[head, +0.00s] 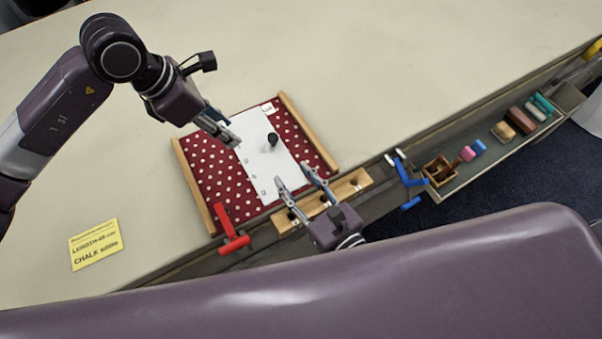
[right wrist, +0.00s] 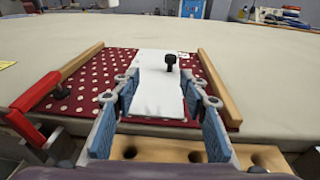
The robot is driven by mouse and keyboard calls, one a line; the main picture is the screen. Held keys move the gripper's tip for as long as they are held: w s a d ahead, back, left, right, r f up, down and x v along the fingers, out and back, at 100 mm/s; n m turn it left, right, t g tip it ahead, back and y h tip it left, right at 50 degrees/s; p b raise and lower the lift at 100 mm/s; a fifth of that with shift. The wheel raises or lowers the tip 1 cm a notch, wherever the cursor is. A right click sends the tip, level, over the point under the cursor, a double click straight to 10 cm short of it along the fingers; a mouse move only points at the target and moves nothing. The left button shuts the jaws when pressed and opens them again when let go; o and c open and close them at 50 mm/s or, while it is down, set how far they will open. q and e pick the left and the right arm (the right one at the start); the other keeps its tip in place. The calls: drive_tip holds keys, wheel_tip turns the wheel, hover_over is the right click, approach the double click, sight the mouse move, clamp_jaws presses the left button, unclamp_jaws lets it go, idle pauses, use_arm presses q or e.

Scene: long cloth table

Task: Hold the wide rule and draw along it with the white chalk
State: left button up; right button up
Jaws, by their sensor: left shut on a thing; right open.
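A flat white piece (head: 284,172), apparently the wide rule, lies on the red dotted cloth (head: 205,165). A black knob (head: 272,139) stands on it. The white piece also shows in the right wrist view (right wrist: 157,95). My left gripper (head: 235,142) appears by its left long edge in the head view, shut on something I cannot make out. It is absent from the right wrist view. My right gripper (head: 295,179) is open and empty, its fingers spread above the holed wooden block (head: 347,188) at the table edge. I cannot identify the white chalk.
Wooden bars (head: 307,132) flank the cloth. A red clamp (head: 232,240) and a blue clamp (head: 407,182) sit at the table edge. A tray (head: 470,172) with coloured pieces is at right. A yellow note (head: 95,244) lies left. The far table is clear.

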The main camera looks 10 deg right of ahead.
sight(275, 140)
drive_tip(key=shift+w+d+m+t+h, duration=0.3)
drive_tip(key=shift+w+d+h, duration=0.2)
drive_tip(key=shift+w+d, duration=0.1)
drive_tip(key=x, duration=1.1)
drive_tip(key=shift+w+a+f, duration=0.15)
drive_tip(key=shift+w, duration=0.05)
clamp_jaws()
idle(0.5)
